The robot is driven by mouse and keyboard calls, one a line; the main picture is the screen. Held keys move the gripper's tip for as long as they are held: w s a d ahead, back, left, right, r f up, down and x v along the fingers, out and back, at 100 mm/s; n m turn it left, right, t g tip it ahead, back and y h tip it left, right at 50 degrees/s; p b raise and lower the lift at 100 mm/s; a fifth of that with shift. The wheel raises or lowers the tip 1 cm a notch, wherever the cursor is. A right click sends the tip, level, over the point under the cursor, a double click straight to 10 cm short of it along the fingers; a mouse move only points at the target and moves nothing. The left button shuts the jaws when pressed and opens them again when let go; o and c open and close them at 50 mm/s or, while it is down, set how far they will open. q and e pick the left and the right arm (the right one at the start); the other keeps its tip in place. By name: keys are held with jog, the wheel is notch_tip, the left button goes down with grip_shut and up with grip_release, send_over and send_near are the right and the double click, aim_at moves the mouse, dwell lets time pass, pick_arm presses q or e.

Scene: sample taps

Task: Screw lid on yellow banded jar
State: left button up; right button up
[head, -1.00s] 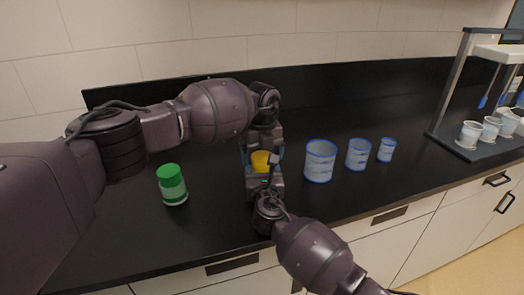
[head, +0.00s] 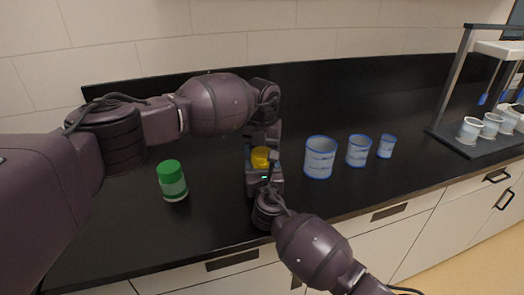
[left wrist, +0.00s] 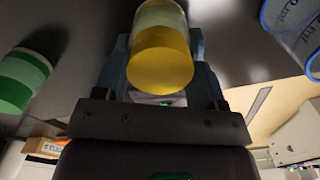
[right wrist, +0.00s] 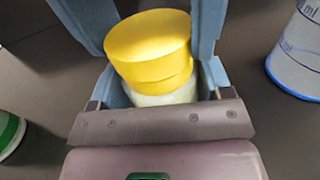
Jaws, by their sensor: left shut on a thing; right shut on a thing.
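The jar with its yellow lid (head: 261,157) stands between my two grippers in the middle of the counter. In the right wrist view, the yellow lid (right wrist: 148,35) sits over a yellow band (right wrist: 160,82) and a whitish jar body (right wrist: 165,97), looking slightly offset from the band. My left gripper (head: 264,146) reaches down from above and is shut on the lid. My right gripper (head: 264,172) comes from the front and is shut on the jar body. The left wrist view shows the yellow round end (left wrist: 160,68) between blue-grey fingers. The thread is hidden.
A green-lidded jar (head: 172,181) stands to the left. Three blue-rimmed beakers, the largest here (head: 319,158), stand to the right. A rack (head: 478,147) with white cups is at the far right. The black counter (head: 215,225) is clear in front.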

pick_arm(q)
jog(key=m, duration=1.5)
jog(key=shift+m, duration=0.3)
jog(key=o, duration=1.1)
notch_tip(320, 180, up, 12)
pick_arm(e)
jog(key=o, duration=1.8)
jog(key=shift+c, duration=0.2)
